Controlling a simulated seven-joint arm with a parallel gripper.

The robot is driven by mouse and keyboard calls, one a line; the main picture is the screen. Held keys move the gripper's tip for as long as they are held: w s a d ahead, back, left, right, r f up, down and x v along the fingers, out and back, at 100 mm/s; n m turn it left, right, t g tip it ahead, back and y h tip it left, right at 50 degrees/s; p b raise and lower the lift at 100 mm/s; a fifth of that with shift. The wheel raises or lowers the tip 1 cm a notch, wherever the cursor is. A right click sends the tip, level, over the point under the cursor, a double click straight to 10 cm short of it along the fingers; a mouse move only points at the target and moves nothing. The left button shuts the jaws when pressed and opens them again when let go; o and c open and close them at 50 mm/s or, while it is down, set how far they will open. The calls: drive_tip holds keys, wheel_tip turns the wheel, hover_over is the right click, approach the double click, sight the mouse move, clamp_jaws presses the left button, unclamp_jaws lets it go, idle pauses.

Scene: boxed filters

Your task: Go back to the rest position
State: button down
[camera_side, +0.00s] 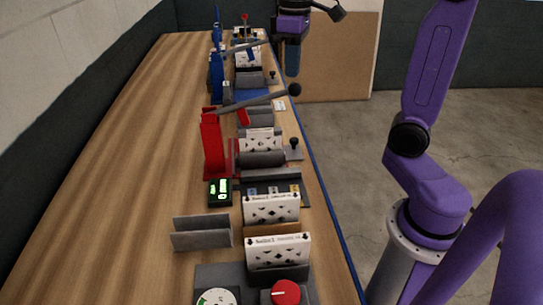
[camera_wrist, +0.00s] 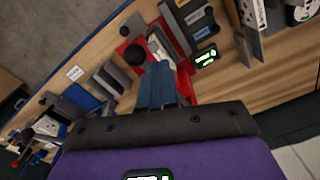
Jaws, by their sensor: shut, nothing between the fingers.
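My gripper (camera_side: 292,72) hangs above the far part of the wooden bench, near its right edge, in the side view. Its blue fingers point down and are together, with nothing between them. In the wrist view the closed fingers (camera_wrist: 156,85) show over the bench, with the red press partly hidden behind them. My purple arm stands to the right of the bench in the side view. White patterned filter boxes (camera_side: 278,250) stand in grey holders along the bench, and another white box (camera_side: 270,209) stands just behind the nearest one.
A red press (camera_side: 212,145) with a long lever stands mid-bench, and a blue press (camera_side: 217,78) stands farther back. A small green-lit display (camera_side: 220,191) and an empty grey holder (camera_side: 201,236) are nearer. The bench's left side (camera_side: 110,180) is clear.

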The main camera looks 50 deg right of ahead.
drive_tip(key=s+a+f+n, duration=0.4)
drive_tip(key=s+f, duration=0.3)
drive_tip(key=s, duration=0.3)
drive_tip(key=s+a+f+n, duration=0.4)
drive_tip(key=s+f, duration=0.3)
drive_tip(key=s, duration=0.3)
drive_tip(key=shift+s+a+f, duration=0.2)
drive_tip(key=shift+s, duration=0.2)
